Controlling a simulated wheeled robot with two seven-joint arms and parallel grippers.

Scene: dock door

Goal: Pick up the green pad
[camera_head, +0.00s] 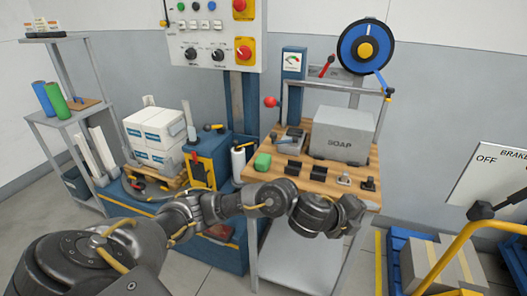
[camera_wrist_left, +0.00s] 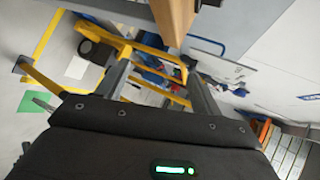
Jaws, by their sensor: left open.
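A small green block (camera_head: 263,161), which looks like the green pad, lies on the left part of the wooden bench top (camera_head: 318,185) in the head view. My left arm reaches across in front of the bench, and my left gripper (camera_head: 350,215) is at the bench's near right corner, to the right of the green block and apart from it. In the left wrist view my left gripper (camera_wrist_left: 159,62) has its two fingers spread with nothing held between them. A flat green patch (camera_wrist_left: 38,101) lies on the floor there. My right gripper is not in view.
A grey SOAP box (camera_head: 343,137), black blocks (camera_head: 293,167) and small fixtures share the bench top. A blue reel (camera_head: 365,45) stands above it. White boxes (camera_head: 155,135) stand at left. A yellow rail (camera_head: 455,250) and a carton (camera_head: 430,262) are at right.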

